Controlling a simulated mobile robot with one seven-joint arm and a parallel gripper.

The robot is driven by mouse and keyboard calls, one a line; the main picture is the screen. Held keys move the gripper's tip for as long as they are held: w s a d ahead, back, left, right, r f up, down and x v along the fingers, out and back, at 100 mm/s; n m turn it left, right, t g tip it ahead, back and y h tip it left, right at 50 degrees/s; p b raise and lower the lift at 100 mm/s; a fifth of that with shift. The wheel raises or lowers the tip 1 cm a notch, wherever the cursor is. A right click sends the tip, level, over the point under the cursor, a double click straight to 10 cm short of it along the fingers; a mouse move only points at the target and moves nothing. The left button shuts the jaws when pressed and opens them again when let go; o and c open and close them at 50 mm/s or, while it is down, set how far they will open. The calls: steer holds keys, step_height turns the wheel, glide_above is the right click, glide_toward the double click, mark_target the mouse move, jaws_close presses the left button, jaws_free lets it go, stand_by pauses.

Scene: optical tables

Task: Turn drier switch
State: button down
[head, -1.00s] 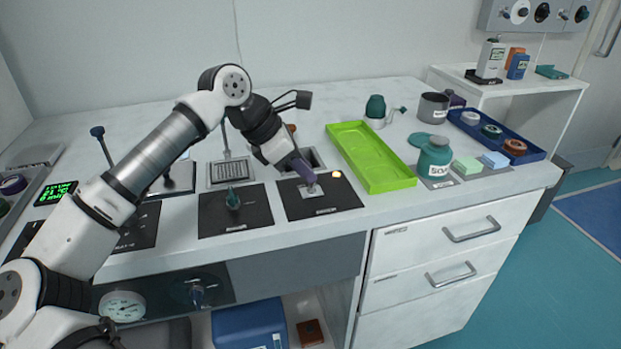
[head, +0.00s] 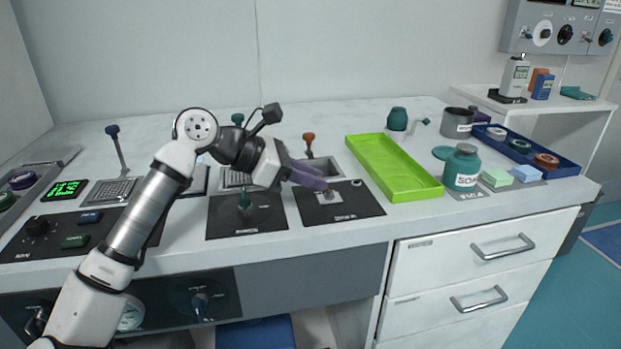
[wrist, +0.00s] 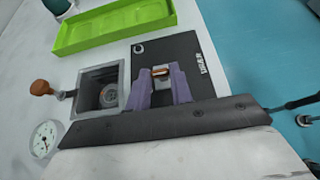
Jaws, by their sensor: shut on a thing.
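The drier panel (head: 362,204) is a black plate on the bench front, right of centre. It also shows in the wrist view (wrist: 190,50), with its "DRIER" label readable. A small switch (wrist: 161,71) with a copper-coloured tip stands on its pale base plate. My gripper (head: 324,190) has purple fingers and tilts down to the right over this panel. In the wrist view my gripper (wrist: 161,82) is shut on the switch, one finger on each side. The fingers hide much of the switch. The panel's small round lamp (head: 356,183) looks grey and unlit.
A green tray (head: 395,170) lies just behind and right of the panel. An orange-topped tap (head: 308,140) stands by the sink behind. A green soap bottle (head: 462,168) stands right.

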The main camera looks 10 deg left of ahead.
steer(key=c, duration=1.2)
jaws_free()
steer(key=shift+c, duration=0.2)
steer(key=v, duration=1.4)
